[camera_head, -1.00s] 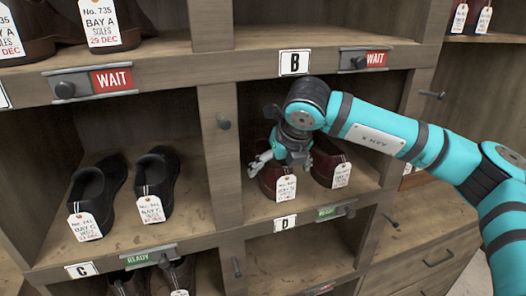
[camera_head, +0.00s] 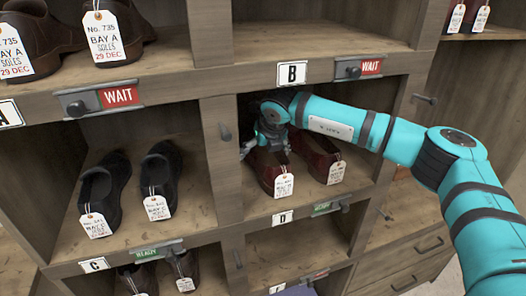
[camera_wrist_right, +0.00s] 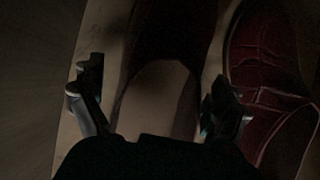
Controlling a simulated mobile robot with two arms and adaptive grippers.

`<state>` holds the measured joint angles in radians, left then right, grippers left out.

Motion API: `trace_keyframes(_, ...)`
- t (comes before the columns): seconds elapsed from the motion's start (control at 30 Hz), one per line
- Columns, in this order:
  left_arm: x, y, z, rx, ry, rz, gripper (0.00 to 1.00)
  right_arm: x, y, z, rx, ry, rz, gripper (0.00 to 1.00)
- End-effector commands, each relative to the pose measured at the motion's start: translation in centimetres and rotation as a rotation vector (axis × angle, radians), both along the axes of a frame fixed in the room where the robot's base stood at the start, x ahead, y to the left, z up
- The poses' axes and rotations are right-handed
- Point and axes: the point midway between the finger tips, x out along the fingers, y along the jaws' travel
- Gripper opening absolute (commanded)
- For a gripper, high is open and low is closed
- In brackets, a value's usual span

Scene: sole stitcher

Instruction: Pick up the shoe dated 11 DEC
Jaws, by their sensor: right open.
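A pair of dark red shoes stands in the bay labelled D. The left red shoe (camera_head: 266,176) and the right red shoe (camera_head: 320,160) have paper tags whose dates are too small to read. My right gripper (camera_head: 264,140) is inside this bay, at the far end of the left red shoe. In the right wrist view the gripper (camera_wrist_right: 154,92) is open, with a finger on each side of a shoe with a pale insole (camera_wrist_right: 160,98). The other red shoe (camera_wrist_right: 268,75) lies right of the fingers. Contact cannot be told. My left gripper is not in view.
Black shoes (camera_head: 103,190) stand in bay C on the left. Brown shoes (camera_head: 40,35), tagged 29 DEC, stand in the upper left bay. Bay B (camera_head: 300,44) above is empty. A wooden divider (camera_head: 222,170) borders bay D on the left.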

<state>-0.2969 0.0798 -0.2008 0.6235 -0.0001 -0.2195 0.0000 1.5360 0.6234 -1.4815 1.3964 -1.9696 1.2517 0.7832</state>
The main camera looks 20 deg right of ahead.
Motion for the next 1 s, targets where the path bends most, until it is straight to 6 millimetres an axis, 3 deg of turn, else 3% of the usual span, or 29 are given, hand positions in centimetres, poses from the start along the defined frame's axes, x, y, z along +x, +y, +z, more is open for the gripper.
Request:
trace_keyframes(0.17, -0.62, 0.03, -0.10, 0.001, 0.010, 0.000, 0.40, -0.02, 0.01, -0.03, 0.000, 0.000, 0.000, 0.97)
trace_keyframes(0.7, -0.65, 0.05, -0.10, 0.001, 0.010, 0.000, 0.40, -0.04, 0.03, -0.02, 0.000, 0.000, 0.000, 0.27)
trace_keyframes(1.0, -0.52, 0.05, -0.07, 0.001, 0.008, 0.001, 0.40, 0.01, 0.03, 0.17, 0.001, -0.002, 0.000, 0.25)
